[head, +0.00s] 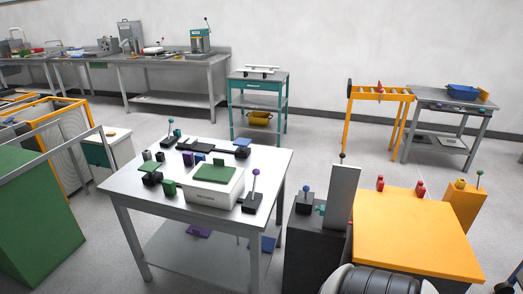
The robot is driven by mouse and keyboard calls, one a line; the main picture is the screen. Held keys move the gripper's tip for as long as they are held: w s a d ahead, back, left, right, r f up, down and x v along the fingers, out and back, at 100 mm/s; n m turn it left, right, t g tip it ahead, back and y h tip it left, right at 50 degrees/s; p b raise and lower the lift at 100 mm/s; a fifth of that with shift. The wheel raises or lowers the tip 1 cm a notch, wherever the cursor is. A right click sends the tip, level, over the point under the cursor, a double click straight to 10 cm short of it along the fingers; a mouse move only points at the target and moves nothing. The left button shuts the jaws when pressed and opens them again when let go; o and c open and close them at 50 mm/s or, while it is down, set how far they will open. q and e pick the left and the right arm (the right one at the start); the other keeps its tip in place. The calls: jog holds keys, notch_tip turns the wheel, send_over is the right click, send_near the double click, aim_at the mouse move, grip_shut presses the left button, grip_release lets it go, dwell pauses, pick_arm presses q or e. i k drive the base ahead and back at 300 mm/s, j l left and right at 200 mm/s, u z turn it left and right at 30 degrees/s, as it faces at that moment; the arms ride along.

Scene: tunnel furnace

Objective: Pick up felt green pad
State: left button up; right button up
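A flat dark green pad (215,173) lies on top of a white box (212,192). The box stands on the white-topped table (130,195) in the middle of the view. Neither of my grippers is in view. A dark rounded part at the bottom edge looks like part of my own body.
Small black, purple and blue pieces crowd the tabletop around the box. A purple-knobbed lever (254,190) stands right of it. A dark cabinet (312,245) and an orange bench (415,235) stand to the right. A green block-shaped unit (35,215) is at the left.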

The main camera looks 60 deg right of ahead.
aim_at(217, 172)
jog(key=l+z, duration=0.1)
jog(key=z, duration=1.35)
